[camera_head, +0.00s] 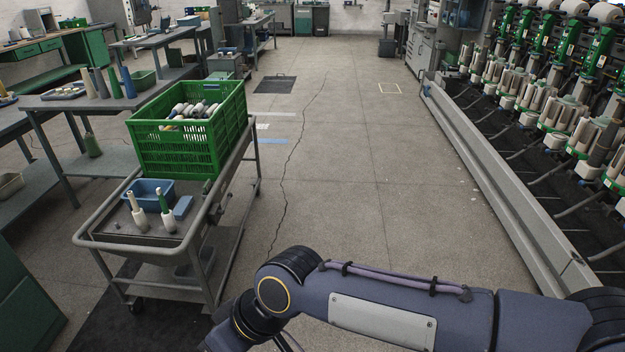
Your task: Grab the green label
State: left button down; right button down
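I cannot make out a separate green label in this head view. Green bands and panels show on the winding machine (560,100) at the right, too small to tell whether any is a label. On the grey cart (130,240) at the left stand two pale bobbins, one with a green upper part (164,205) and one with a white top (135,210). My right arm crosses the lower right, bent toward the bottom centre. Its gripper is below the frame edge. My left gripper is not in view.
A green crate (178,150) with several yarn packages stands on the cart. A blue bin (148,193) and a small blue block (183,207) are in front of it. Workbenches fill the left side. The floor (340,150) between cart and machine is clear.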

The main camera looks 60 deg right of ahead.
aim_at(208, 186)
jog(key=z, duration=1.4)
jog(key=u, duration=0.4)
jog(key=i+l+u, duration=0.15)
jog(key=u, duration=0.3)
jog(key=i+l+u, duration=0.1)
jog(key=l+u, duration=0.15)
jog(key=u, duration=0.2)
jog(key=i+l+u, duration=0.1)
jog(key=l+u, duration=0.15)
jog(key=u, duration=0.25)
jog(key=i+l+u, duration=0.1)
jog(key=l+u, duration=0.2)
jog(key=l, duration=0.8)
jog(key=l+u, duration=0.25)
jog(key=l, duration=0.8)
jog(key=k+l+u, duration=0.15)
jog(key=l+u, duration=0.15)
jog(key=l, duration=1.35)
jog(key=k+l, duration=0.15)
jog(key=l, duration=0.45)
